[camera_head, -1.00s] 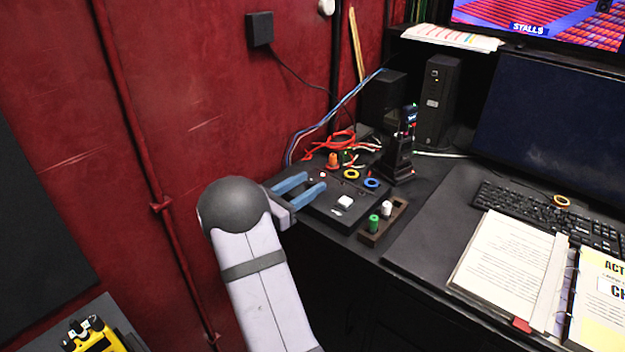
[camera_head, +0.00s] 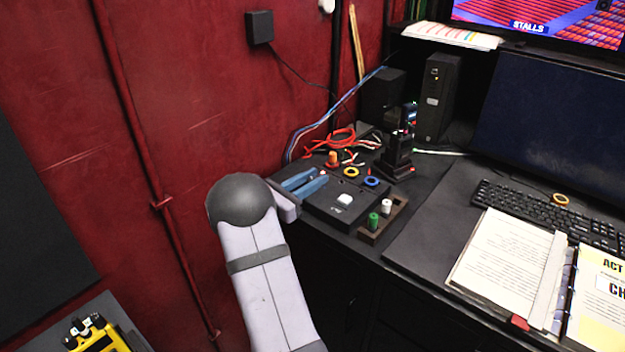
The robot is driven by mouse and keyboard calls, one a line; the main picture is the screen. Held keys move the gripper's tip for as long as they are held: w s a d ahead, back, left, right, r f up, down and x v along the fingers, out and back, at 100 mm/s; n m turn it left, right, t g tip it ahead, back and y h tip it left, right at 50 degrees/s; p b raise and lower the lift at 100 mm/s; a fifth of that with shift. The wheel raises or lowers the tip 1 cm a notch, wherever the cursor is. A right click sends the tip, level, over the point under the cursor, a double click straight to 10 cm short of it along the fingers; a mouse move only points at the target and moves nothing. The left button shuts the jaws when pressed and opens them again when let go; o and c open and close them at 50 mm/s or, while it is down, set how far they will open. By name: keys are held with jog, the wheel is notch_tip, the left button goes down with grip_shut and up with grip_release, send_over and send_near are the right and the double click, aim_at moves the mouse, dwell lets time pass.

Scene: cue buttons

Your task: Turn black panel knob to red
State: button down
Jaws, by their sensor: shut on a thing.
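The black panel (camera_head: 325,208) lies at the left end of the desk, with a white button (camera_head: 344,200) on its top. My gripper (camera_head: 320,175) reaches over the panel's left part from the left. Its two blue fingers are close together, shut on the panel knob. The knob is small, dark and mostly hidden between the fingertips, so its pointing direction cannot be read. A small pale-red spot shows by the fingertips.
An orange knob (camera_head: 333,158), a yellow ring (camera_head: 351,172) and a blue ring (camera_head: 372,181) are close behind. A tray (camera_head: 397,216) with a green and a white peg stands at the right. A black handset (camera_head: 399,150) stands behind. The red wall is at the left.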

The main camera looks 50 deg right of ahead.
aim_at(312, 179)
jog(key=shift+r+m+g+y+b, duration=0.1)
jog(key=shift+m+g+y, duration=0.25)
jog(key=shift+m+g, duration=0.6)
jog(key=shift+f+m+g+y+b, duration=0.15)
jog(key=shift+m+g+y, duration=0.3)
jog(key=shift+g, duration=0.8)
jog(key=shift+r+m+g+y+b, duration=0.15)
jog(key=shift+m+g+y, duration=0.15)
jog(key=shift+m+g, duration=0.65)
jog(key=c, duration=1.5)
grip_release()
jog(key=shift+r, duration=0.1)
notch_tip(312, 179, up, 10)
jog(key=shift+f+b, duration=0.1)
jog(key=shift+b, duration=0.25)
